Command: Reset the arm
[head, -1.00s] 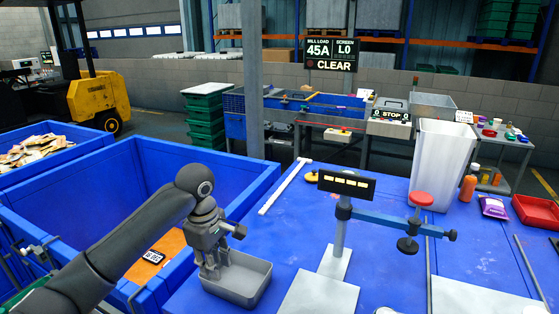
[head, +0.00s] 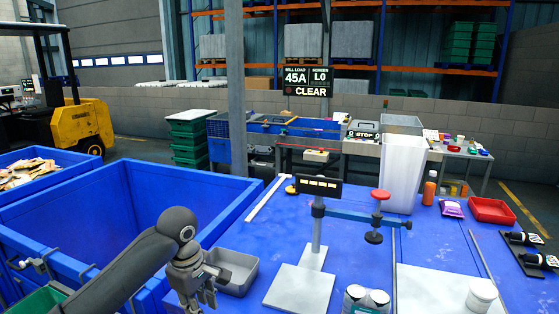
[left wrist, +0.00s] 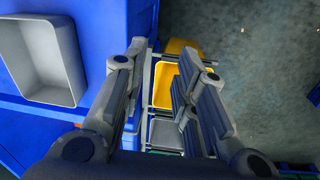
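My left arm comes in from the left of the head view. Its gripper (head: 204,302) hangs low at the near left edge of the blue table (head: 240,308), in front of a grey tray (head: 233,277). In the left wrist view the gripper (left wrist: 160,68) has its two fingers spread with nothing between them. The same grey tray (left wrist: 42,58) lies to the left of the fingers there and looks empty. My right gripper is not in view.
A large blue bin (head: 150,195) stands left of the table. A stand with a small display (head: 321,187) and a blue beam is on the table. Below the fingers are a yellow container (left wrist: 166,84) and floor.

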